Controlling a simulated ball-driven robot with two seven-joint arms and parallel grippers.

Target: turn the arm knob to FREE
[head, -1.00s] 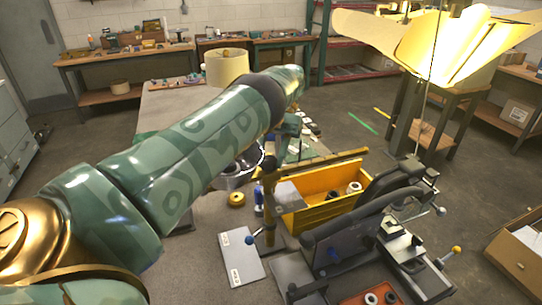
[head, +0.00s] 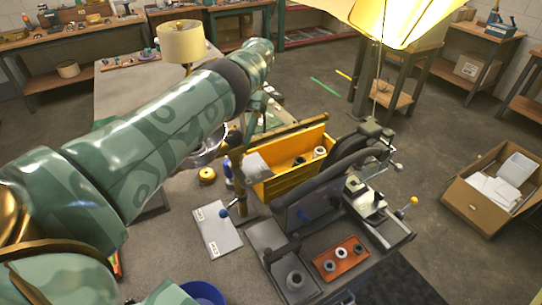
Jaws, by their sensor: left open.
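My left arm reaches in from the left and bends down past its dark elbow band. My left gripper (head: 257,108) is small and partly hidden behind the arm, above the far table; its jaws are open and I see nothing held. A brass post with a brass bar (head: 290,130) stands beside the yellow bin. A blue ball knob (head: 224,212) sticks out low on the post, apart from my gripper. I cannot make out any FREE marking, nor tell which knob is the arm knob. My right gripper is out of view.
A yellow bin (head: 292,182) holds small parts. A dark clamp-like machine (head: 325,200) has a yellow ball knob (head: 413,201). A red tray (head: 340,258) holds rings. A grey plate (head: 217,231) lies flat. A cream lampshade (head: 182,42) stands behind; a cardboard box (head: 455,195) is right.

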